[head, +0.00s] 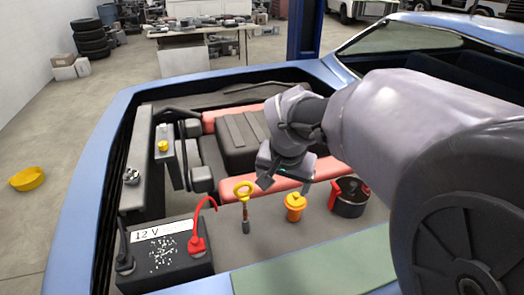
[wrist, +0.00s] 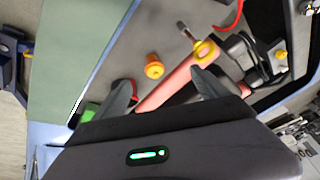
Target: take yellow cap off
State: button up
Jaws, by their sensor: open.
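An orange-yellow cap (head: 294,204) stands upright in the engine bay, right of the yellow-ringed dipstick (head: 243,190). The cap also shows in the wrist view (wrist: 154,70), beyond the fingertips and roughly between them. A smaller yellow cap (head: 163,146) sits on a container at the bay's left side; it shows at the right of the wrist view (wrist: 280,54). My gripper (head: 286,184) is open and empty, above and just behind the orange-yellow cap in the head view. In the wrist view both fingers (wrist: 161,86) are spread apart, touching neither cap.
A black battery (head: 165,262) with a red clamp and cable (head: 198,242) is at the front left. A dark round pot with red parts (head: 349,200) stands right of the orange-yellow cap. The blue car body edge (head: 88,160) surrounds the bay. A yellow bowl (head: 27,179) lies on the floor.

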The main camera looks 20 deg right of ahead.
jog(key=m+g+h+p, duration=0.1)
jog(key=h+p, duration=0.1)
send_near(296, 195)
jog(key=b+x, duration=0.3)
jog(key=x, duration=0.1)
jog(key=shift+w+d+f, duration=0.1)
jog(key=shift+w+f, duration=0.15)
jog(key=b+x, duration=0.2)
jog(key=x, duration=0.3)
jog(key=shift+f, duration=0.4)
jog(key=shift+r, duration=0.15)
jog(key=c, duration=1.4)
